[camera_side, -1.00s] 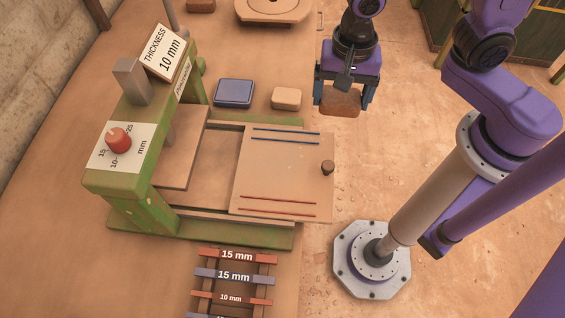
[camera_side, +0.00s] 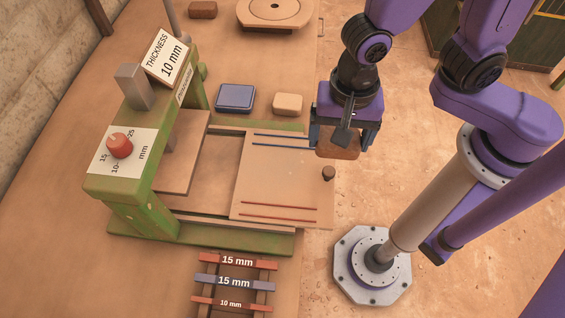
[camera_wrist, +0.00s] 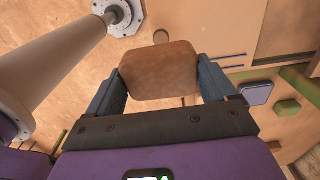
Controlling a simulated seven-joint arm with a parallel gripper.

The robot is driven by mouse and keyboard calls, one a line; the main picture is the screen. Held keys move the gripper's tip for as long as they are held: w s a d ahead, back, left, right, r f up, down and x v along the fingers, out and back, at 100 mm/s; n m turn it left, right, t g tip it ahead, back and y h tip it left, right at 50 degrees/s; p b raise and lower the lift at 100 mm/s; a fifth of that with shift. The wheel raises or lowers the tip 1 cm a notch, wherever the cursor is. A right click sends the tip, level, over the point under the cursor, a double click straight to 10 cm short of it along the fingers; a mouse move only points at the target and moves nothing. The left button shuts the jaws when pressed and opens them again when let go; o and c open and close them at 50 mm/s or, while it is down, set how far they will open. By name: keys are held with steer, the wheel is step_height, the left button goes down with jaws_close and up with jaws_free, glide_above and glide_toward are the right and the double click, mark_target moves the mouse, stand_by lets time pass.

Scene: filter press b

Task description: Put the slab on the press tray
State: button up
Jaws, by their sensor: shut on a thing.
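A brown slab (camera_wrist: 160,72) is held between the two fingers of my gripper (camera_side: 342,140). In the side view the slab (camera_side: 338,153) shows below the gripper, over the right edge of the press tray. The press tray (camera_side: 285,185) is a flat tan board pulled out to the right of the green press (camera_side: 135,190). Two blue strips lie along its far side and two red strips along its near side. A dark knob (camera_side: 328,173) stands at its right edge. The slab's exact height above the tray cannot be told.
A rack of marked strips (camera_side: 235,282) stands at the front. A sign (camera_side: 165,58) reads thickness 10 mm. The middle of the tray between the strips is clear.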

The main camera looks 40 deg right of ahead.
mark_target(323, 143)
steer(key=shift+w+a+f, duration=0.3)
steer(key=shift+w+a, duration=0.2)
steer(key=shift+w+a+f, duration=0.3)
steer(key=shift+w+a, duration=0.15)
steer(key=shift+a, duration=0.05)
steer(key=w+a+f, duration=0.2)
steer(key=a+f, duration=0.1)
steer(key=w+a+f, duration=0.1)
steer(key=w+f, duration=0.1)
steer(key=shift+a+f, duration=0.2)
steer(key=shift+f, duration=0.05)
steer(key=shift+w+a+f, duration=0.25)
steer(key=shift+f, duration=0.2)
steer(key=shift+w+a+f, duration=0.2)
steer(key=shift+a+f, duration=0.05)
steer(key=shift+f, duration=1.55)
steer(key=shift+f, duration=0.1)
steer(key=o, duration=1.1)
steer(key=shift+c, duration=0.2)
step_height(323, 143, up, 12)
